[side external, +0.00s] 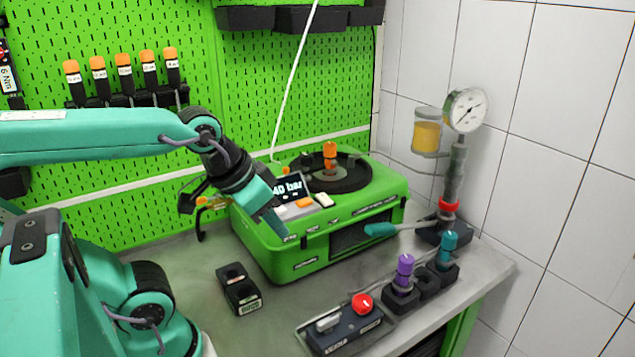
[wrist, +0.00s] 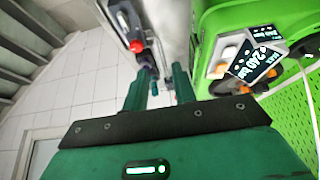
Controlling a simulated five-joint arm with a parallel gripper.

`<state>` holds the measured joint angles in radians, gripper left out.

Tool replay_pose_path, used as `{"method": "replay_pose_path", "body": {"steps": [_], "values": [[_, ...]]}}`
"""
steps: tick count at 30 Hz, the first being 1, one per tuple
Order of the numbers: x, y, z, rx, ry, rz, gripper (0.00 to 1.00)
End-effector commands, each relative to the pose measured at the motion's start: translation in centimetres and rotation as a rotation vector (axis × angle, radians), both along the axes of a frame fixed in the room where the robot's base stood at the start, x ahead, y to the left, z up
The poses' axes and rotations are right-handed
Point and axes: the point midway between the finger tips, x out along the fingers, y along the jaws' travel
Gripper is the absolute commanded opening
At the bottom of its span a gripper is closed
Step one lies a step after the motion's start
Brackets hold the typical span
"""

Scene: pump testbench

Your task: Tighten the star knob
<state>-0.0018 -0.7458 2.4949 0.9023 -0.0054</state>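No part is clearly recognisable as a star knob. A red round knob (side external: 362,303) sits on a black box at the front of the bench; it also shows at the top of the wrist view (wrist: 136,46). An upright orange part (side external: 330,155) stands on the black disc (side external: 352,181) of the green pump case (side external: 300,262). My gripper (side external: 281,232) points down in front of the case's left part, above the bench. In the wrist view its two teal fingers (wrist: 160,84) stand apart with nothing held between them.
Purple (side external: 404,270) and teal (side external: 448,247) pieces stand in black holders at the right. Behind them rises a gauge (side external: 466,110). A black double block (side external: 239,289) lies on the bench, with bare surface around it.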

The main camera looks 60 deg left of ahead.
Motion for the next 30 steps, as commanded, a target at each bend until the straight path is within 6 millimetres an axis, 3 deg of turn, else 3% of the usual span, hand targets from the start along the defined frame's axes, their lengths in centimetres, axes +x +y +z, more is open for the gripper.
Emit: {"method": "replay_pose_path", "body": {"steps": [1,4,17,30], "values": [[0.2,0.1,0.2,-0.003,0.002,0.010,0.37],[0.7,0.4,0.6,-0.016,0.015,0.044,0.55],[6.6,3.9,5.2,-0.147,0.119,0.440,0.55],[13.8,10.5,7.9,-0.287,0.228,0.946,0.55]]}}
